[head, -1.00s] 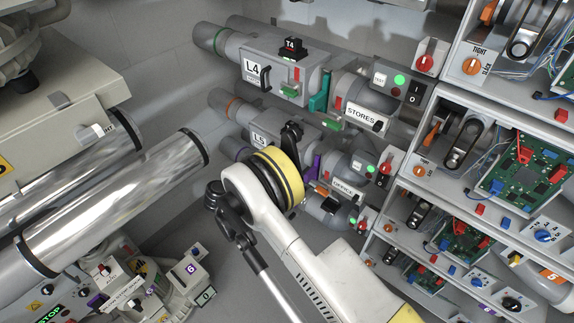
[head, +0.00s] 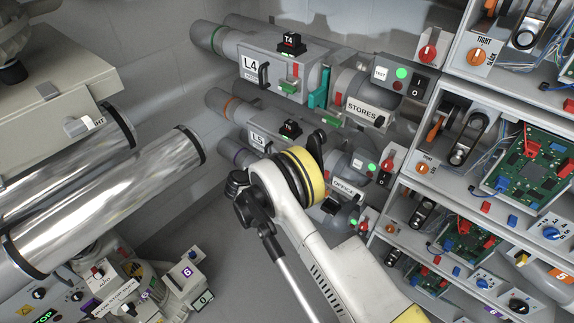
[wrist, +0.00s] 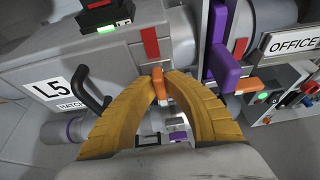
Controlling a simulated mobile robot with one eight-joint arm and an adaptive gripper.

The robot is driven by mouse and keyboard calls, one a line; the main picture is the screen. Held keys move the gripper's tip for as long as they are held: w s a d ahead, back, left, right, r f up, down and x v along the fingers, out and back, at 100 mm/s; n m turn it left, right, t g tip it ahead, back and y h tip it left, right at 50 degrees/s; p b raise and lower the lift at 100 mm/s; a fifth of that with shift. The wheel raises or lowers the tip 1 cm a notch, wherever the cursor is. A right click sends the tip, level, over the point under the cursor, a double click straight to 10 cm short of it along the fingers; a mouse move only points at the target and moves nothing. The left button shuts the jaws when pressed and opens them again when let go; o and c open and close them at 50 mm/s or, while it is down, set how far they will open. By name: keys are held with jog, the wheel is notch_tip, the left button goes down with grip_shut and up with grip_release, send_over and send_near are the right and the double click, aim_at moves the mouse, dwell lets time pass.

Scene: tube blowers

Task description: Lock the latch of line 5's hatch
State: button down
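Line 5's hatch housing (wrist: 110,62) fills the left of the wrist view, with an L5 label (wrist: 52,92) and a black handle (wrist: 90,92). An orange latch (wrist: 161,88) is at the housing's right end, below a red stripe (wrist: 150,42). My gripper (wrist: 161,78) has its two yellow fingers close on either side of the orange latch and appears shut on it. The fingers hide part of the housing's lower edge. In the head view, the L5 housing (head: 261,138) lies behind my gripper (head: 316,142); the latch is hidden there.
A purple gate handle (wrist: 222,62) with another orange piece (wrist: 240,86) stands just right of my fingers, near the OFFICE sign (wrist: 291,42). Line L4's housing (head: 280,62) runs above. Shiny pipes (head: 110,195) lie left, and shelves with circuit boards (head: 530,160) stand right.

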dwell(0.5)
jog(key=m+t+y, duration=0.1)
jog(key=m, duration=0.1)
jog(key=m+t+y, duration=0.1)
jog(key=m, duration=0.1)
jog(key=shift+s+d+f+m, duration=0.1)
jog(key=shift+d+m, duration=0.05)
jog(key=shift+m, duration=0.25)
jog(key=m+t, duration=0.1)
jog(key=m, duration=0.1)
jog(key=m+t+y, duration=0.1)
jog(key=m, duration=0.1)
jog(key=shift+m+t+y, duration=0.3)
dwell(0.3)
jog(key=c, duration=1.5)
grip_release()
notch_tip(320, 180, up, 10)
